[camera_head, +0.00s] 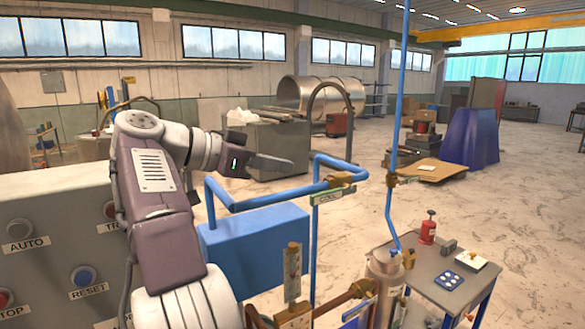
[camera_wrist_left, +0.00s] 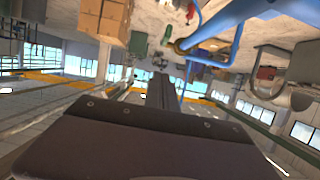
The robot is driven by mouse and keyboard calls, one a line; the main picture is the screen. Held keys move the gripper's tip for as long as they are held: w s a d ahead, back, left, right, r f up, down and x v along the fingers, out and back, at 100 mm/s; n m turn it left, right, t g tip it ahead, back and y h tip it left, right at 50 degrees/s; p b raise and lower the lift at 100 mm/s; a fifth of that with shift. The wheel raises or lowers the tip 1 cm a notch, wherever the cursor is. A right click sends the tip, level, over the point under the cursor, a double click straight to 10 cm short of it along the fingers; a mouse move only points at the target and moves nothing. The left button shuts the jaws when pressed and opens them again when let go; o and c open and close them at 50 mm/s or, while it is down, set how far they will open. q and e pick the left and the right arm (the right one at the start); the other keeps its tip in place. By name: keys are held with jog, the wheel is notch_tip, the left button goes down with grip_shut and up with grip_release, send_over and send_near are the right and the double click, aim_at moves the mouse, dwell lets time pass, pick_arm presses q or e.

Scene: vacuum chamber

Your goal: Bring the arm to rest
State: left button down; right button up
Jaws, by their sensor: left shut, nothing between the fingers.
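My left arm comes in from the lower left in the head view, bent at the elbow. My left gripper (camera_head: 286,164) points to the right, shut and empty, in the air above the blue box and a little left of the upper bend of the blue pipe. In the left wrist view the shut fingers (camera_wrist_left: 163,88) show end on, with nothing between them, and the picture is upside down. My right gripper is in neither view.
A grey control panel (camera_head: 55,262) with labelled buttons stands behind and left of my arm. Blue pipes (camera_head: 290,192), brass valves (camera_head: 340,179) and a blue box (camera_head: 258,245) are close to the gripper. A small table (camera_head: 440,292) with parts stands at lower right. Open floor lies beyond.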

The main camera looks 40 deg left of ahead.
pick_arm(q)
jog(key=w+d+f+m+g+h, duration=0.25)
jog(key=w+d+m+h, duration=0.2)
jog(key=d, duration=0.75)
jog(key=w+d+f+n+g+h+b, duration=0.1)
jog(key=w+d+f+g, duration=0.15)
jog(key=d+f, duration=0.6)
jog(key=w+d+f+n+g+b, duration=0.1)
jog(key=d+f+g, duration=0.3)
jog(key=d+f, duration=0.4)
jog(key=s+d+f+n+g+y, duration=0.15)
jog(key=s+f, duration=0.35)
jog(key=f, duration=0.6)
jog(key=s+d+f+g+y, duration=0.1)
jog(key=s+f+g+y, duration=0.25)
jog(key=f, duration=0.75)
jog(key=s+a+f+n+t+y, duration=0.1)
jog(key=s+a+f+n+y, duration=0.3)
jog(key=a+f, duration=0.5)
jog(key=shift+s+f+n, duration=0.3)
jog(key=shift+s+f, duration=0.4)
jog(key=shift+f, duration=0.15)
